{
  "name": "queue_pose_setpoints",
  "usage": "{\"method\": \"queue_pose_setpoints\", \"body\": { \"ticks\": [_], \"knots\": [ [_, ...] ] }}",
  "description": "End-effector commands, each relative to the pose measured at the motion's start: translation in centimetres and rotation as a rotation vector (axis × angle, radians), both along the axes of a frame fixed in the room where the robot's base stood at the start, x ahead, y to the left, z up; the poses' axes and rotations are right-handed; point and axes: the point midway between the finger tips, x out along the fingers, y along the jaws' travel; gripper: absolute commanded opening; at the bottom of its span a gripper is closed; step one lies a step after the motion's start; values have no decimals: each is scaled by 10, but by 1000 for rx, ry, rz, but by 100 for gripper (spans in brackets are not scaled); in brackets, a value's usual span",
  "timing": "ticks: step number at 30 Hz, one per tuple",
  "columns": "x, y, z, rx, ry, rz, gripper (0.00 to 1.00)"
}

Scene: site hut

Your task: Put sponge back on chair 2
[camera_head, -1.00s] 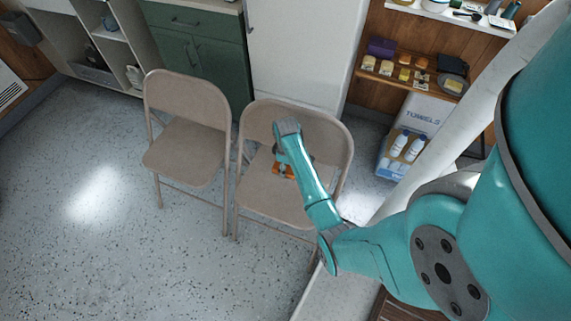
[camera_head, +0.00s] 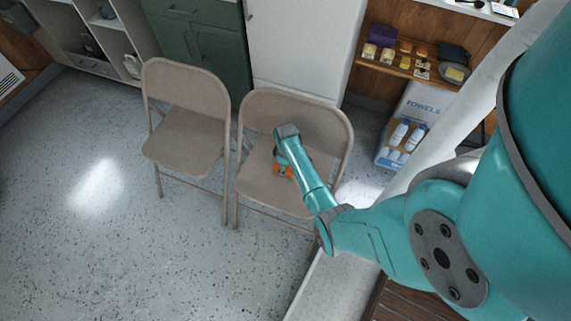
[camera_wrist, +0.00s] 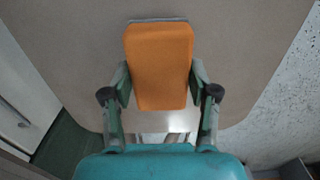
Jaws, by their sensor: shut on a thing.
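The orange sponge (camera_wrist: 160,65) with a grey layer along its far edge is between the fingers of my gripper (camera_wrist: 160,92) in the wrist view. The fingers are shut on its two sides. In the head view the sponge (camera_head: 283,170) shows as a small orange patch under my gripper (camera_head: 288,166), over the seat of the right-hand tan folding chair (camera_head: 262,190). My arm hides part of that seat. I cannot tell whether the sponge touches the seat. A second tan folding chair (camera_head: 186,137) stands to the left, with its seat empty.
A white fridge-like cabinet (camera_head: 300,45) and green cupboards (camera_head: 205,50) stand behind the chairs. The speckled floor (camera_head: 110,230) at the left is clear.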

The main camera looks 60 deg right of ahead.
Motion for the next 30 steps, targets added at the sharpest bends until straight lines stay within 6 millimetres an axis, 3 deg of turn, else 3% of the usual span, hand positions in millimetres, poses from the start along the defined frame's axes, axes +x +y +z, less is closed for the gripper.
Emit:
{"method": "queue_pose_setpoints", "body": {
  "ticks": [30],
  "knots": [
    [0, 0, -10, 0, 0, 0, 27]
  ]
}}
